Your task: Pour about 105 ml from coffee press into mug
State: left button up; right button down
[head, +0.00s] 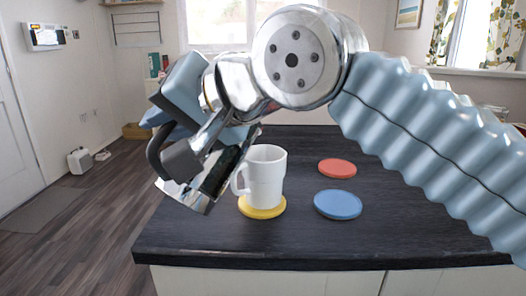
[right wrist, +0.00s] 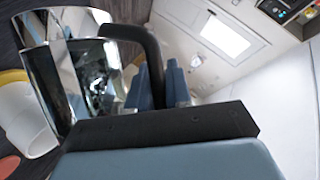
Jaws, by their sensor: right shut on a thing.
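The coffee press (head: 214,178) is a chrome and dark cylinder with a black handle, tilted over just left of the mug, its upper end close to the mug's rim. My right gripper (head: 176,130) is shut on its handle; the chrome body (right wrist: 62,80) and handle (right wrist: 152,62) also fill the left of the right wrist view. The white mug (head: 265,178) stands upright on a yellow coaster (head: 262,209), its handle toward the press. It shows partly in the right wrist view (right wrist: 28,125). The mug's inside and any liquid stream cannot be seen. My left gripper is not in view.
A red coaster (head: 337,168) and a blue coaster (head: 338,204) lie flat on the dark counter (head: 215,240), right of the mug. The counter's front is clear. Its left edge lies just beyond the press, with open floor past it.

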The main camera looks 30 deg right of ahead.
jog(key=shift+d+r, duration=0.15)
jog(key=shift+r, duration=0.05)
jog(key=shift+d+m+y, duration=0.1)
jog(key=shift+m+y, duration=0.2)
jog(key=shift+m, duration=0.1)
jog(key=shift+w+d+r+m+y, duration=0.1)
jog(key=shift+d+r+m+y, duration=0.1)
jog(key=shift+r, duration=0.2)
jog(key=shift+w+d+r+m+y, duration=0.1)
jog(key=shift+d+r+m, duration=0.1)
jog(key=shift+r, duration=0.15)
jog(key=shift+d+r, duration=0.1)
jog(key=shift+r, duration=0.1)
jog(key=shift+d+m+y, duration=0.1)
jog(key=shift+m+y, duration=0.2)
jog(key=shift+w+d+r+m+y+b, duration=0.1)
jog(key=shift+w+d+m+y+b, duration=0.15)
jog(key=shift+d+m+b, duration=0.4)
dwell(1.3)
